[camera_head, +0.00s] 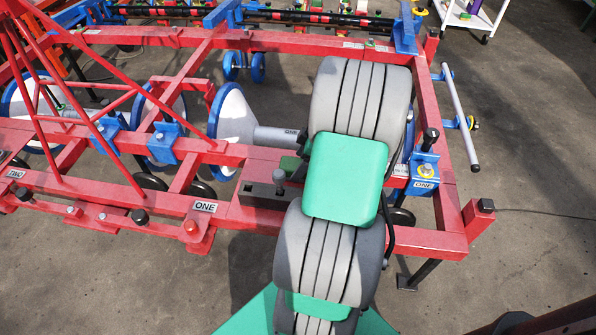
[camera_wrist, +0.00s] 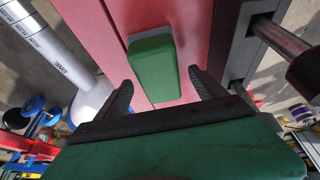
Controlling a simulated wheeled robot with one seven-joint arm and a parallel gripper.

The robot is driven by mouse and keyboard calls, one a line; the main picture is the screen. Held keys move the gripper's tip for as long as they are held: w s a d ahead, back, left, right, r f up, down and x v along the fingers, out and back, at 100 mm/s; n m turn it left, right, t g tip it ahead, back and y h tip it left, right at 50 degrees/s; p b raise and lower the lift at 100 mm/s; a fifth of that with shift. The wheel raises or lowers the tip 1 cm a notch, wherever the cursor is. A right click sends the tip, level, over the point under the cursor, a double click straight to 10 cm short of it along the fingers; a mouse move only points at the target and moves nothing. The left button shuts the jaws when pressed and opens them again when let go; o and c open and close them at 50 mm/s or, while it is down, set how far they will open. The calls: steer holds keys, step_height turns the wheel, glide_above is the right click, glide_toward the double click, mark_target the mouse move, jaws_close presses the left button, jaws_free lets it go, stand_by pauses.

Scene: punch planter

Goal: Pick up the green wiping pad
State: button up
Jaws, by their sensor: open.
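The green wiping pad (camera_wrist: 153,68) is a small rounded block lying on the red beam (camera_wrist: 184,20) in the wrist view. My gripper (camera_wrist: 163,90) is open, with one dark finger to the left of the pad and one to the right. The pad appears ahead of the gap between the fingertips, and the fingers do not grip it. In the head view my arm covers the gripper. A green patch (camera_head: 290,164) shows beside my arm on the red frame, but I cannot tell whether it is the pad.
A dark block with a rod (camera_wrist: 283,38) stands right of the pad. A pale cylinder (camera_wrist: 45,42) with a white-and-blue disc lies left. In the head view the red frame (camera_head: 110,137) carries several discs (camera_head: 232,117). Open concrete floor (camera_head: 540,170) lies to the right.

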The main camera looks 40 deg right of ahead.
steer(key=shift+x, duration=0.8)
steer(key=shift+f, duration=0.2)
steer(key=c, duration=1.4)
